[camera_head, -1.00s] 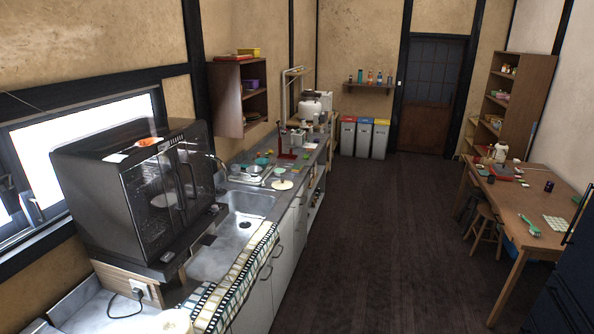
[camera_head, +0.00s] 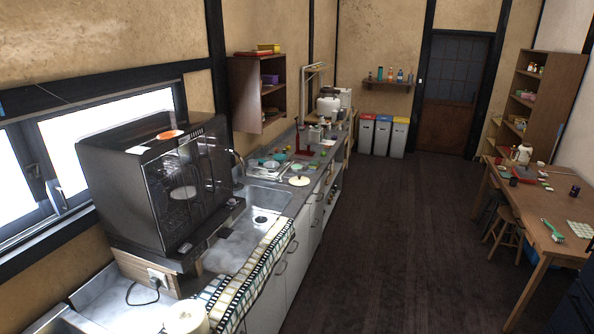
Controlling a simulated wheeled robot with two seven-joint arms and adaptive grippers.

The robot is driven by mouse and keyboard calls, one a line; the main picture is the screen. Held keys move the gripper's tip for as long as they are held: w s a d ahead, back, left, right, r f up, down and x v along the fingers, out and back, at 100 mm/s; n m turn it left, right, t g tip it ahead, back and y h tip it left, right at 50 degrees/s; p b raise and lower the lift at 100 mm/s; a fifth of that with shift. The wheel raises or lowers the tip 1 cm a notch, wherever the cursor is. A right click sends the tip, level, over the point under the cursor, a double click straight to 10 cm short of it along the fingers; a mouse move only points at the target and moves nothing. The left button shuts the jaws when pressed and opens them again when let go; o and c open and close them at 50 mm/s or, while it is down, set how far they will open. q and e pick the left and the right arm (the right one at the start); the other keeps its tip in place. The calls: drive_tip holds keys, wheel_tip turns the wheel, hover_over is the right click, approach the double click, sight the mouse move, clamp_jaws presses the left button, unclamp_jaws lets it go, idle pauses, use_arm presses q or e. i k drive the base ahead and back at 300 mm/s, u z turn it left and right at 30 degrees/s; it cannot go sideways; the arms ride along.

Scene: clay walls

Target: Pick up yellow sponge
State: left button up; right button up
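I cannot make out a yellow sponge for certain. A small yellow object (camera_head: 268,47) lies on top of the wall cabinet at the upper left, but it is too small to tell what it is. No sponge can be picked out in the sink (camera_head: 232,250) or on the counter beside it. Neither of my grippers is in view.
A dark glass-fronted dish cabinet (camera_head: 165,195) stands left of the sink. The counter (camera_head: 300,190) runs away along the left wall. A wooden table (camera_head: 515,205) and stools stand at the right. Three bins (camera_head: 382,136) stand at the back. The dark floor (camera_head: 385,235) between is clear.

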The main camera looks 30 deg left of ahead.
sight(314, 165)
drive_tip(key=z, duration=0.3)
drive_tip(key=i, duration=1.4)
drive_tip(key=z, duration=0.15)
drive_tip(key=i, duration=2.05)
drive_tip(key=u, duration=1.1)
drive_tip(key=i, duration=1.65)
drive_tip(key=u, duration=0.9)
